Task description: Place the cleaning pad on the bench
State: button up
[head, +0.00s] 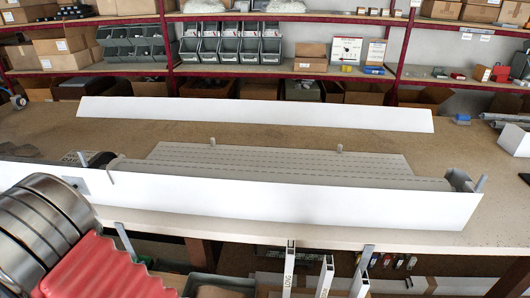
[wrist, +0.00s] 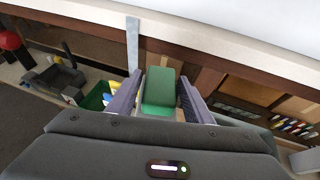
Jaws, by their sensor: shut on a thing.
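My gripper (wrist: 160,88) is shut on the cleaning pad (wrist: 160,92) in the wrist view. The pad is a green block with a grey-green top, held between the two purple-grey fingers. The bench (head: 465,140) spans the head view, with a brown top and a pale front edge. This pale edge also crosses the top of the wrist view, just beyond the pad. The pad appears off the bench, on its front side; its height against the bench top is hard to tell. Gripper and pad do not show in the head view.
A long white front panel (head: 300,205) and a white back strip (head: 255,113) border the grey slatted profiles (head: 280,162) on the bench. Bare bench top shows between strip and profiles and at right. A green bin (wrist: 95,97) stands below. Shelves stand behind.

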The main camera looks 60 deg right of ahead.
aim_at(499, 210)
jog(key=u, duration=0.4)
jog(key=k, duration=0.55)
jog(key=u, duration=0.65)
jog(key=k, duration=1.85)
jog(key=z, duration=0.05)
